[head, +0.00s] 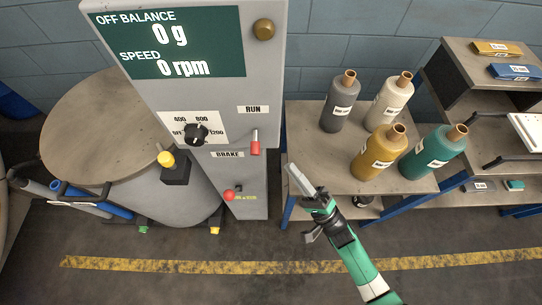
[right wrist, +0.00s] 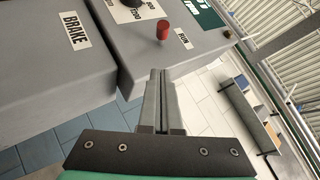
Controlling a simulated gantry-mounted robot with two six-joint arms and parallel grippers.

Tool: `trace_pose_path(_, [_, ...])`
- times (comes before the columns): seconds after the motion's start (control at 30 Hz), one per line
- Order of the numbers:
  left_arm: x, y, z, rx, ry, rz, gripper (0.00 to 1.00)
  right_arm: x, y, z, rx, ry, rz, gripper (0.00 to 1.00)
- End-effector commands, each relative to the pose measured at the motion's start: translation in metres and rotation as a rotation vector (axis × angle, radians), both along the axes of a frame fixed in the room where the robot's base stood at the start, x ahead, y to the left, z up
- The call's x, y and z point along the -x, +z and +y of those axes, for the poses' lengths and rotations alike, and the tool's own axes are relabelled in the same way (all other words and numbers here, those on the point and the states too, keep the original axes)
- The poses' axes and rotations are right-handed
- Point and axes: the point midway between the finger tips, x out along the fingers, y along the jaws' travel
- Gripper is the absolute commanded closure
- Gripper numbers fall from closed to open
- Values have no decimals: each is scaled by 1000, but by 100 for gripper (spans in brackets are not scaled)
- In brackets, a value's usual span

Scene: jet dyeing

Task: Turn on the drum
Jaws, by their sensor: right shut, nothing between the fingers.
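The grey control panel (head: 210,95) stands in front of the lidded drum (head: 110,110). Its display (head: 170,45) reads 0 g off balance and 0 rpm. The black speed knob (head: 196,134) sits at a dial marked OFF, 400, 800 and 1200. The red-handled RUN lever (head: 255,142) is below the RUN label, and it also shows in the right wrist view (right wrist: 162,30). The red BRAKE knob (head: 230,194) is lower. My right gripper (head: 293,170) is shut and empty, right of the panel and apart from the lever. My left gripper is not in view.
A table (head: 305,112) with several bottles stands right of the panel. A shelf unit (head: 480,60) with small boxes is at the far right. A black box with a yellow knob (head: 166,159) is by the drum. The floor in front is clear, with a yellow line (head: 200,265).

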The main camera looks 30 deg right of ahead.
Motion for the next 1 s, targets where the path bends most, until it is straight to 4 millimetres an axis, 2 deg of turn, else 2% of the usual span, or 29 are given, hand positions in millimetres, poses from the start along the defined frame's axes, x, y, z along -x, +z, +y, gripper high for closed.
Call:
trace_pose_path(0.2, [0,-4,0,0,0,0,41,-34,28,14,0,4,-5,100])
trace_pose_path(0.3, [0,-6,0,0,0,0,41,-37,36,28,-2,5,-2,100])
trace_pose_path(0.5, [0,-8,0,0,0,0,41,-42,44,40,-1,0,-1,100])
trace_pose_path(0.87, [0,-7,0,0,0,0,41,-42,45,41,-2,-1,1,100])
trace_pose_path(1.0, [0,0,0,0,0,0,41,-42,49,42,-9,1,15,100])
